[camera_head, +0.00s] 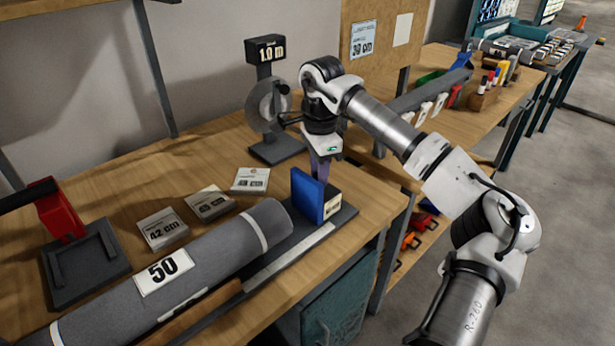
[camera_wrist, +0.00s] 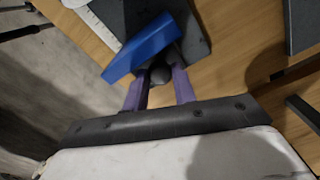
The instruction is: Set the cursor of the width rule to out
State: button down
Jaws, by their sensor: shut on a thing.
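The width rule (camera_head: 288,257) is a pale strip on a dark base along the table's front edge. Its cursor, an upright blue plate (camera_head: 307,195), stands on the base just beyond the right end of the grey roll marked 50 (camera_head: 215,255). My gripper (camera_head: 320,168) comes down at the cursor from above. In the wrist view, its purple fingers (camera_wrist: 160,80) are shut on a dark round knob (camera_wrist: 161,71) beside the blue plate (camera_wrist: 145,48). A cream label block (camera_head: 333,204) stands right of the plate; its text is too small to read.
Small cards (camera_head: 163,229) lie behind the roll, one reading 42 cm. A dispenser with a disc (camera_head: 265,104) and a 1.0 m sign stands behind my gripper. A red-handled tool (camera_head: 60,212) is at the left. A second bench (camera_head: 445,120) with markers stands to the right.

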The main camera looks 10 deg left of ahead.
jog(key=c, duration=1.1)
grip_release()
jog(key=shift+c, duration=0.2)
notch_tip(320, 180, up, 14)
jog(key=shift+b, duration=0.4)
jog(key=shift+f, duration=0.15)
